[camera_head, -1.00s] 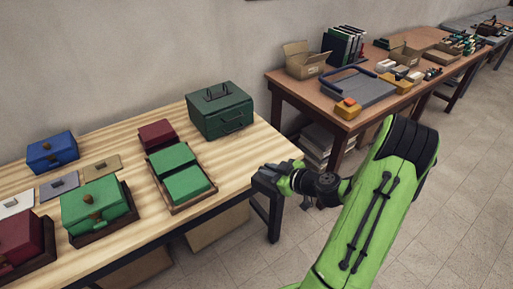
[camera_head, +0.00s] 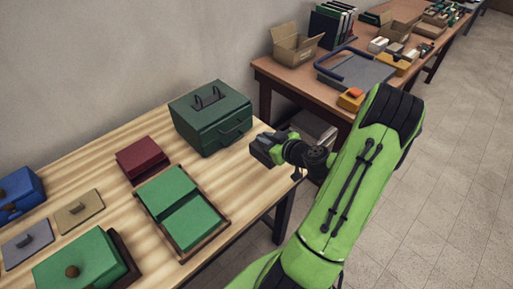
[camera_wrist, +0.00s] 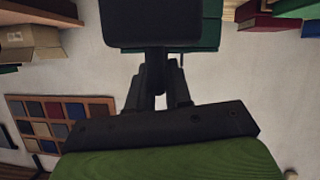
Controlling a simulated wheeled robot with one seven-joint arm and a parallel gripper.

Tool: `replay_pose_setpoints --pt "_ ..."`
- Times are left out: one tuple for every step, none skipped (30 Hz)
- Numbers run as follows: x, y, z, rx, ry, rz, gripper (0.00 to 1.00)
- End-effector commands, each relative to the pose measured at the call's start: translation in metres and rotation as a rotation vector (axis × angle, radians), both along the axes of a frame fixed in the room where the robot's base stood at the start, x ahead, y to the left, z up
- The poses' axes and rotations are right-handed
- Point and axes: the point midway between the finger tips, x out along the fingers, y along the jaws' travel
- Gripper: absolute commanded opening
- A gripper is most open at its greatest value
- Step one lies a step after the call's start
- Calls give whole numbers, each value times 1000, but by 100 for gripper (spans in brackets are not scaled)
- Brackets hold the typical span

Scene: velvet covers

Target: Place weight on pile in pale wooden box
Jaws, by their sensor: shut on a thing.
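My gripper (camera_head: 280,145) is shut on a dark grey block-like weight (camera_head: 262,151), held above the right end of the pale wooden table. In the wrist view the dark slab (camera_wrist: 150,22) hangs from a narrow stem between my fingers (camera_wrist: 158,88). A brown two-part tray (camera_head: 222,224) to the lower left of my gripper holds two green piles (camera_head: 167,186) (camera_head: 195,222). A knobbed green pile (camera_head: 85,262) sits in a dark brown tray (camera_head: 127,250). I cannot tell which container is the pale wooden box.
A dark green handled box (camera_head: 212,118) stands just left of my gripper. A dark red stack (camera_head: 140,158), tan plate (camera_head: 78,212), grey plate (camera_head: 27,244) and blue knobbed pile (camera_head: 20,192) lie farther left. A cluttered brown table (camera_head: 278,70) stands behind.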

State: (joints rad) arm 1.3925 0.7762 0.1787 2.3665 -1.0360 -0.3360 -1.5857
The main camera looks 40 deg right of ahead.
Motion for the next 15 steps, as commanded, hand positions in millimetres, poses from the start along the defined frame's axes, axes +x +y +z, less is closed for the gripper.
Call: replay_pose_setpoints --pt "1 1 -11 7 -7 0 0" --pt "1 1 -17 6 -7 0 0" --pt "1 1 -23 4 -8 1 0" --pt "1 1 -27 4 -8 1 0" --pt "2 1 -30 3 -8 1 0" --pt "2 1 -34 2 -8 1 0" --pt "2 0 -37 2 -8 1 0" --pt "1 0 -41 3 -8 1 0" --pt "1 1 -48 3 -7 1 0" --pt "1 1 -53 5 -7 0 0" --pt "1 1 -59 4 -7 0 0" --pt "1 1 -65 5 -8 0 0" --pt "1 0 -69 3 -8 1 0" --pt "1 0 -72 2 -8 0 0" --pt "2 0 -74 2 -9 1 0"
